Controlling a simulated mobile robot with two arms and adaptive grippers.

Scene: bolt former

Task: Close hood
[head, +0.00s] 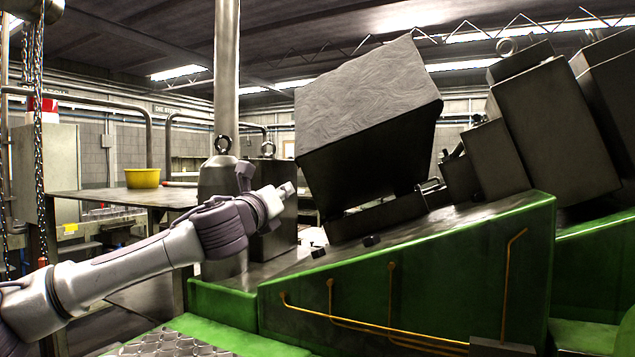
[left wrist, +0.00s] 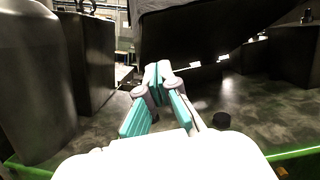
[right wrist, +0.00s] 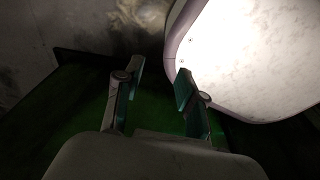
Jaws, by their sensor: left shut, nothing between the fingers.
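The hood (head: 370,110) is a large box with a grey brushed face and dark sides. It sits tilted over the sloping metal deck of the green machine (head: 420,285), with a hinge-like bracket (head: 432,190) at its lower right. Its dark side also fills the upper part of the left wrist view (left wrist: 205,30). My left gripper (head: 287,190) is shut and empty, left of and below the hood in the head view. It also shows in the left wrist view (left wrist: 158,72). I cannot tell if it touches the hood. My right gripper (right wrist: 160,70) is open and empty in the right wrist view.
A steel column with a thick base (head: 222,190) and a dark block (head: 275,225) stand close behind my left gripper. A metal table (head: 110,197) with a yellow bowl (head: 142,177) is at the left. Dark housings (head: 555,130) rise right of the hood.

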